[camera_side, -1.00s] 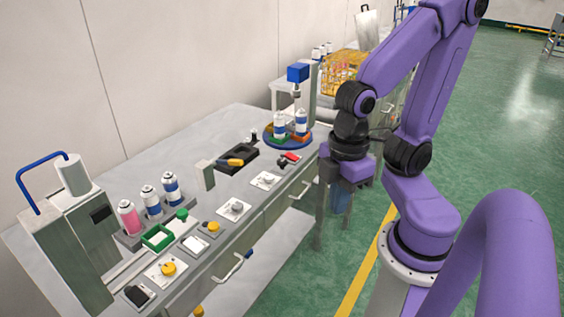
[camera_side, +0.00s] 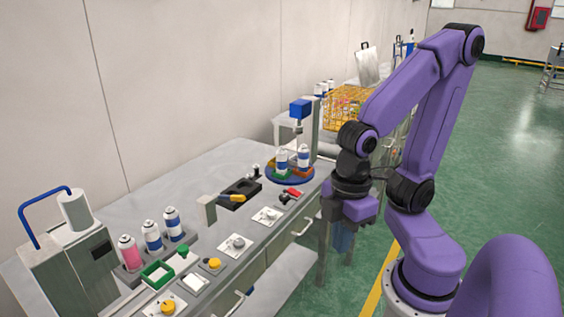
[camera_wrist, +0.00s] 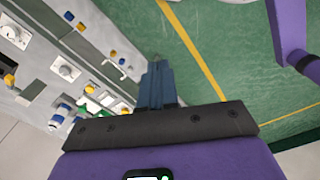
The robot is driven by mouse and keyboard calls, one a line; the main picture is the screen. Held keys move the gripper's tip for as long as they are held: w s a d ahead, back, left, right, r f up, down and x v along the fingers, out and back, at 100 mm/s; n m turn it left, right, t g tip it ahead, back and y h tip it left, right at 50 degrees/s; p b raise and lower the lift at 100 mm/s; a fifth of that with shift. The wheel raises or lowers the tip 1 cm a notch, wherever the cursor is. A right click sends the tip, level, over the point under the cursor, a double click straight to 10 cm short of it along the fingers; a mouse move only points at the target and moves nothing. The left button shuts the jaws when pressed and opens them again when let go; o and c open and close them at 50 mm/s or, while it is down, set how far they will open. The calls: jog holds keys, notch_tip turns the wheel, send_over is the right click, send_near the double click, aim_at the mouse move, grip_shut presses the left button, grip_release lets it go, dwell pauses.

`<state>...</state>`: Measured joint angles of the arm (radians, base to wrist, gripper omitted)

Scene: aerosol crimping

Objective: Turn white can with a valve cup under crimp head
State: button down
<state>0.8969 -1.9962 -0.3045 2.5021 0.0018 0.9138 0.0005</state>
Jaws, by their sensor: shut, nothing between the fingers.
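Two white cans with blue bands stand on a round blue turntable (camera_side: 290,180) at the far end of the bench: a left can (camera_side: 282,161) and a right can (camera_side: 304,158). The turntable has green and orange parts around the cans. The crimp head (camera_side: 299,109), a blue block on a grey column, is above and behind them. I cannot make out which can carries a valve cup. My gripper (camera_side: 343,240) points down beyond the bench's front edge, to the right of the turntable and apart from it. In the wrist view its fingers (camera_wrist: 158,84) are shut and empty.
A pink can (camera_side: 130,253) and two white-blue cans stand in a rack on the near bench. A black tray (camera_side: 240,192) with a yellow-handled tool, a red-handled item (camera_side: 292,192) and several knob plates lie along the bench. A yellow wire basket (camera_side: 347,108) is behind.

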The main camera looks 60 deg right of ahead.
jog(key=c, duration=1.8)
grip_release()
jog(key=o, duration=0.5)
jog(key=shift+c, duration=0.2)
jog(key=o, duration=0.7)
jog(key=shift+w+a+r+m, duration=0.1)
jog(key=shift+w+a+m, duration=0.1)
jog(key=shift+w+m, duration=0.45)
jog(key=shift+w+a+r+m, duration=0.1)
jog(key=shift+w+a+m, duration=0.1)
jog(key=shift+w+m, duration=0.4)
jog(key=shift+o, duration=0.2)
jog(key=w+d+m, duration=0.3)
jog(key=w+m, duration=0.7)
jog(key=w, duration=0.1)
jog(key=w+d+m, duration=0.4)
jog(key=w+m, duration=0.6)
jog(key=w, duration=0.2)
jog(key=m, duration=2)
send_over(285, 196)
notch_tip(285, 196, down, 5)
jog(key=shift+n, duration=0.35)
notch_tip(285, 196, down, 17)
jog(key=shift+a, duration=0.15)
